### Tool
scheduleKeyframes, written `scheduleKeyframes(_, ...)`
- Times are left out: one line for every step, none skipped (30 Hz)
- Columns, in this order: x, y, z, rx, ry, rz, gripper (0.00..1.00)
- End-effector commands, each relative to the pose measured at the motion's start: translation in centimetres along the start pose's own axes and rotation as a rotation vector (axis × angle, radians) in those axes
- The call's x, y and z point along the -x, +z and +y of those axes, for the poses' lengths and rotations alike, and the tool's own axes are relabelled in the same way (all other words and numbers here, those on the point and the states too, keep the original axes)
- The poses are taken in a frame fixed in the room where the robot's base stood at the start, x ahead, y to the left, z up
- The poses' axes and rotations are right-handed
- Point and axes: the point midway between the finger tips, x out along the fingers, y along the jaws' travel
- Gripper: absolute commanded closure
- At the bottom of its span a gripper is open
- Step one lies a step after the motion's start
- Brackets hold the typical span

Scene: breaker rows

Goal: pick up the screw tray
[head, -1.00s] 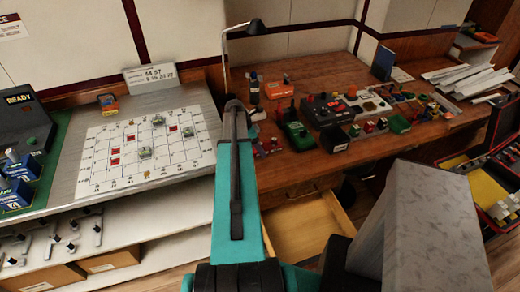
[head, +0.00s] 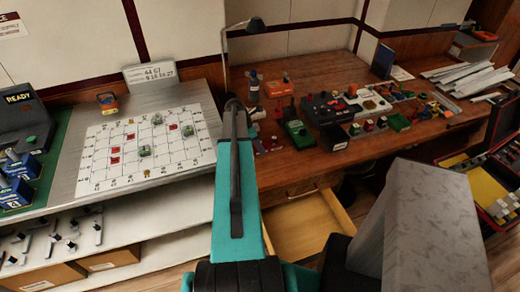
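I cannot pick out a screw tray for certain in the head view. The wooden bench (head: 300,165) at centre right carries many small parts, too small to tell apart. A dark panel of parts (head: 325,110) and a green box (head: 298,131) stand on it. My teal and black arm reaches up the middle of the view and covers the gap between the bench and the left table. My gripper does not show, so its state and any load are hidden.
A metal table (head: 185,92) on the left bears a white grid sheet (head: 100,178) with red and green pieces. A lamp (head: 254,26) rises behind my arm. An open drawer (head: 297,222) juts out below the bench. A red case (head: 495,207) stands at right.

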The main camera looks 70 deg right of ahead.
Motion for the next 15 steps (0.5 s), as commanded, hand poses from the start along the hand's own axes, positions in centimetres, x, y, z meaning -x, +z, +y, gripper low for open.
scheduleKeyframes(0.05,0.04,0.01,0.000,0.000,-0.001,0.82)
scheduleKeyframes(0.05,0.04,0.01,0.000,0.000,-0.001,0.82)
scheduleKeyframes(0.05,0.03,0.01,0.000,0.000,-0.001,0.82)
scheduleKeyframes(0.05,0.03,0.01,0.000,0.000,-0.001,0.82)
scheduleKeyframes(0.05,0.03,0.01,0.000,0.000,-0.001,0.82)
scheduleKeyframes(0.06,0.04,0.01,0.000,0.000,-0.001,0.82)
scheduleKeyframes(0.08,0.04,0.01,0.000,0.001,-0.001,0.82)
scheduleKeyframes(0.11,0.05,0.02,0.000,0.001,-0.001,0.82)
scheduleKeyframes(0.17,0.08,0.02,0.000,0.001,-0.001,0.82)
scheduleKeyframes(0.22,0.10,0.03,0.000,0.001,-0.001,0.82)
scheduleKeyframes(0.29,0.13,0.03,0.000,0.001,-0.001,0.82)
scheduleKeyframes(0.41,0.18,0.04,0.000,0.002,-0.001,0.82)
scheduleKeyframes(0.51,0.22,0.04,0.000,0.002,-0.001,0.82)
scheduleKeyframes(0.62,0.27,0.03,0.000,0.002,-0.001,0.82)
scheduleKeyframes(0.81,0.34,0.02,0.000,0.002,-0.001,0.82)
